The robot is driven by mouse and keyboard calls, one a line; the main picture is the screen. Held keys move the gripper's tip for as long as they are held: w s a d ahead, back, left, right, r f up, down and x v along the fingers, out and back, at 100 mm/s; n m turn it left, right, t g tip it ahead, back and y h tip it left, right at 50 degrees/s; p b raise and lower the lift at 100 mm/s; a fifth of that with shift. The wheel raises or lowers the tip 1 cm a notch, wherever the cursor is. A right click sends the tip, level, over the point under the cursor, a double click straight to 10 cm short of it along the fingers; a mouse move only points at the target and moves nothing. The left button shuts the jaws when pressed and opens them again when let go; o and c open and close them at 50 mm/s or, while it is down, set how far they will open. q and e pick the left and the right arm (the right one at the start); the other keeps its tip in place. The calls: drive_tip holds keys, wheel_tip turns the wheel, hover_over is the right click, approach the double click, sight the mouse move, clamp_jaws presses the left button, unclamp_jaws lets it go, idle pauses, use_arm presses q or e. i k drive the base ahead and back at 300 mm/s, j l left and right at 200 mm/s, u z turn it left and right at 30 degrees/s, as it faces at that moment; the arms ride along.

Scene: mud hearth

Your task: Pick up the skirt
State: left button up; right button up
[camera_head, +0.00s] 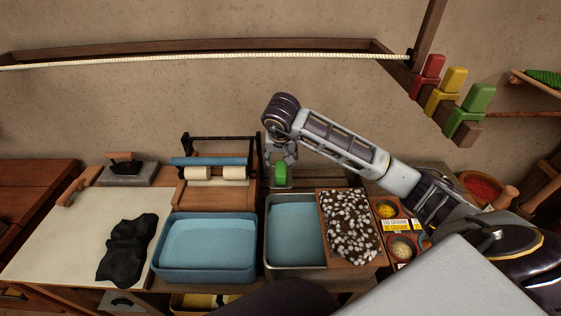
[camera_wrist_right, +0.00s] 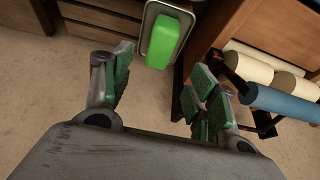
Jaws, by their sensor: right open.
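A crumpled black cloth (camera_head: 128,248), which looks like the skirt, lies on the pale board (camera_head: 60,225) at the left of the head view. My right gripper (camera_head: 281,160) is far to its right, at the back of the worktop, above a green block (camera_head: 280,173). In the right wrist view the right gripper (camera_wrist_right: 160,78) is open with nothing between its fingers. The green block (camera_wrist_right: 167,40) lies in a metal dish beyond the fingertips. The skirt is outside the wrist view. My left gripper is not in view.
Between the skirt and my right gripper stand a blue basin (camera_head: 210,275) and a wringer with rollers (camera_head: 212,172). A metal basin (camera_head: 294,268) and a pebbled board (camera_head: 348,228) are further right. A flat iron (camera_head: 125,172) stands behind the skirt.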

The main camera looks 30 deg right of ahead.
sight(351, 233)
drive_tip(key=k+j+z, duration=0.1)
drive_tip(key=z, duration=0.25)
drive_tip(key=k+j+z, duration=0.1)
drive_tip(key=z, duration=0.25)
drive_tip(key=k+z, duration=0.15)
drive_tip(key=z, duration=0.4)
drive_tip(key=i+j+z, duration=0.1)
drive_tip(key=i+z, duration=0.25)
